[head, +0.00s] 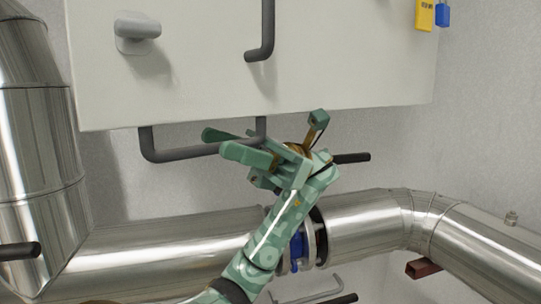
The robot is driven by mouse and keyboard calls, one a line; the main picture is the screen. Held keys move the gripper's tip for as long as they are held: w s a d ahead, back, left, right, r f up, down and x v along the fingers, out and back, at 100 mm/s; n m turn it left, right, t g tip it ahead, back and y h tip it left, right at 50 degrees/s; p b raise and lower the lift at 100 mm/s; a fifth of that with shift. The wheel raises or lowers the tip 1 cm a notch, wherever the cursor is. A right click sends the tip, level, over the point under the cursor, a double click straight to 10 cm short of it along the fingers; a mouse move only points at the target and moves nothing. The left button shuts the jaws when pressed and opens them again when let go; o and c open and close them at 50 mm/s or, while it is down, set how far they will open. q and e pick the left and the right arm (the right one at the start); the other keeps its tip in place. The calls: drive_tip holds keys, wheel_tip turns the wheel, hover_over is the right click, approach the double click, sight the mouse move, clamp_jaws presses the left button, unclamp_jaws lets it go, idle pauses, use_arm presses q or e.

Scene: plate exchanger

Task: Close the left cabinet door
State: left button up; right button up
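A pale grey cabinet (200,85) fills the top of the head view, its lower edge slanting slightly. Its front carries a grey latch-like knob (137,30) at left and a dark bent bar (262,35) near the middle. No door seam shows, so I cannot tell which panel is the left door or how far open it is.
The dark bent pipe (180,154) hangs under the cabinet. Large shiny pipes stand at left (35,130) and run below (170,250) and to the right (370,222). A yellow tag (425,14) and a blue padlock (442,15) hang at top right. Bare wall shows at right.

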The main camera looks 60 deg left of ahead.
use_arm(q)
drive_tip(key=w+d+n+h, duration=0.1)
drive_tip(key=d+h, duration=0.1)
drive_tip(key=d, duration=0.5)
drive_tip(key=shift+w+d+t+p, duration=0.2)
drive_tip(key=shift+w+t+p, duration=0.1)
drive_tip(key=shift+w+t, duration=0.1)
drive_tip(key=shift+s+a, duration=0.1)
